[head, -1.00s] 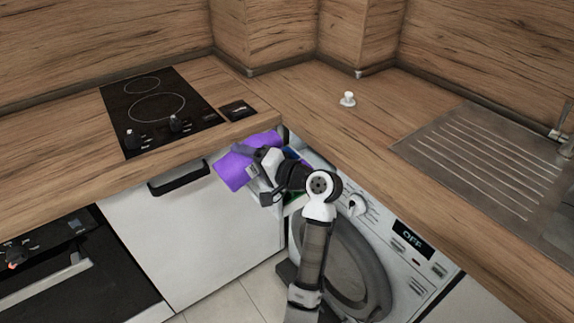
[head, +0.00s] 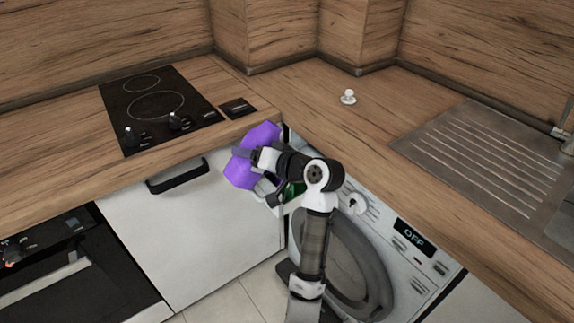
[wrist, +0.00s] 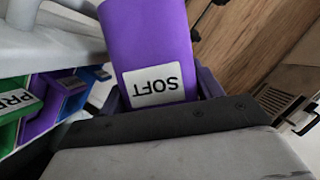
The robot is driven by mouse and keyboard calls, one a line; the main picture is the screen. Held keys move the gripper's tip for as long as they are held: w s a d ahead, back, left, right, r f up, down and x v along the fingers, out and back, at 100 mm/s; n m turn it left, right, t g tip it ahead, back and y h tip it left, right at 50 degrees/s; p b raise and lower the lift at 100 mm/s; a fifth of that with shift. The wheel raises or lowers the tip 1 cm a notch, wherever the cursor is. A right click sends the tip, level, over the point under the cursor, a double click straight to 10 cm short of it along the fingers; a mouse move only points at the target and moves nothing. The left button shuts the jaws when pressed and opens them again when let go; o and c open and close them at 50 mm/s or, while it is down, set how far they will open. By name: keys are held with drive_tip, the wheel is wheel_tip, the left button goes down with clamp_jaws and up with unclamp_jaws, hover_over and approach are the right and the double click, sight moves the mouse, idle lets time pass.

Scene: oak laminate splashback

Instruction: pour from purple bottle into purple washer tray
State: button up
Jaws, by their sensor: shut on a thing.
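The purple bottle (head: 262,135) is held in my gripper (head: 252,155) at the counter corner, in front of the white cabinet and left of the washer. It is tilted, its upper end leaning right in the head view. In the wrist view the purple bottle (wrist: 150,40) shows a white SOFT label, upside down, close to the gripper body (wrist: 170,122). The purple washer tray compartment (wrist: 48,108) lies left of the bottle, between a green and a blue compartment. In the head view the arm mostly hides the tray. The bottle's mouth and any liquid cannot be made out.
The washer (head: 400,265) reads OFF; its open drawer shows a green part (head: 292,192). The wooden counter edge (head: 215,140) runs close to the bottle. The hob (head: 165,108), a small white knob-like item (head: 348,97) and the sink drainer (head: 480,160) are on the counter.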

sight(250, 143)
wheel_tip(250, 143, up, 2)
drive_tip(key=shift+w+d+r+n+p, duration=0.1)
drive_tip(key=shift+r+n+p, duration=0.2)
drive_tip(key=shift+n, duration=0.2)
drive_tip(key=shift+s+a+f+n+h+b, duration=0.2)
drive_tip(key=shift+n+h+b, duration=0.2)
drive_tip(key=shift+n+h, duration=0.1)
drive_tip(key=shift+s+a+r+n+t+h+p, duration=0.15)
drive_tip(key=shift+r+n+t+h+p, duration=0.25)
drive_tip(key=shift+r, duration=0.4)
drive_tip(key=n+b, duration=0.1)
drive_tip(key=n+h+b, duration=0.1)
drive_tip(key=shift+a+f+n+t+h, duration=0.15)
drive_tip(key=shift+f+n+t+h, duration=0.15)
drive_tip(key=shift+f+n+t, duration=0.1)
drive_tip(key=shift+s, duration=0.1)
